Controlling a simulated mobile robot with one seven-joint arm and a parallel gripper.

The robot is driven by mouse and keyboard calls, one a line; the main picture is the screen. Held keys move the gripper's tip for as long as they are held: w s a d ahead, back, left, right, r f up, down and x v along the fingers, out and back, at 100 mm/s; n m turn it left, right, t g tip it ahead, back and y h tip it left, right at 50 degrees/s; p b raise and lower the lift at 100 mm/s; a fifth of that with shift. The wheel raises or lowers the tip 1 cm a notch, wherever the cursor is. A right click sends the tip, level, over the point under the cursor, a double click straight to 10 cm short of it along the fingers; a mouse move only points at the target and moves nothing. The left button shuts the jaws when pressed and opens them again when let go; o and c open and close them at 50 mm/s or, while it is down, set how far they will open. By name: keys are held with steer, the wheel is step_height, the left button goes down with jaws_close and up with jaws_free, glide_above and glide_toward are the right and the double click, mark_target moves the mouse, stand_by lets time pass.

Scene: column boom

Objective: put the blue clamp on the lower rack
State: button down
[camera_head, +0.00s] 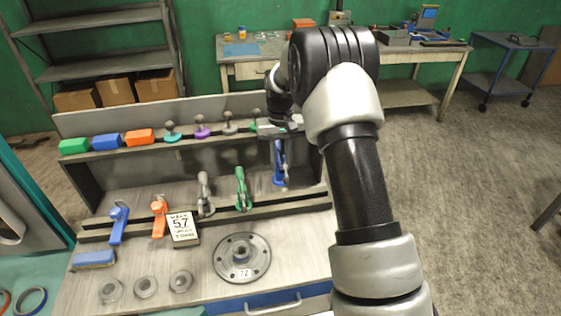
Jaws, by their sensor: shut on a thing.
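My gripper (279,134) is at the right end of the workbench, partly hidden by my arm. It is shut on a blue clamp (279,166), which hangs upright below it, near the right end of the lower rack (222,214). I cannot tell whether the clamp's lower end touches the rack. A green clamp (241,188) and a grey clamp (205,196) stand on this rack to the left of the held clamp. Farther left are an orange tool (158,216) and another blue tool (118,224).
The upper rack (185,142) holds coloured blocks and several knobbed tools close to my gripper. A sign marked 57 (183,229) stands in front of the lower rack. A round flange (242,258), several rings and a blue brush (94,259) lie on the bench.

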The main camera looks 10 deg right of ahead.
mark_target(280, 176)
steer(key=shift+w+f+b, duration=0.15)
steer(key=shift+f+b, duration=0.45)
steer(key=shift+f, duration=0.8)
steer(key=shift+w+f+b, duration=0.1)
steer(key=shift+f+b, duration=0.45)
steer(key=shift+f, duration=0.85)
steer(key=shift+f+b, duration=0.4)
steer(key=shift+b, duration=0.05)
steer(key=shift+f+b, duration=1.2)
steer(key=shift+f, duration=0.75)
steer(key=c, duration=1.8)
jaws_free()
steer(key=shift+s, duration=0.1)
steer(key=shift+o, duration=0.2)
steer(key=shift+r, duration=0.15)
steer(key=shift+r+p, duration=2.05)
steer(key=shift+r, duration=1.55)
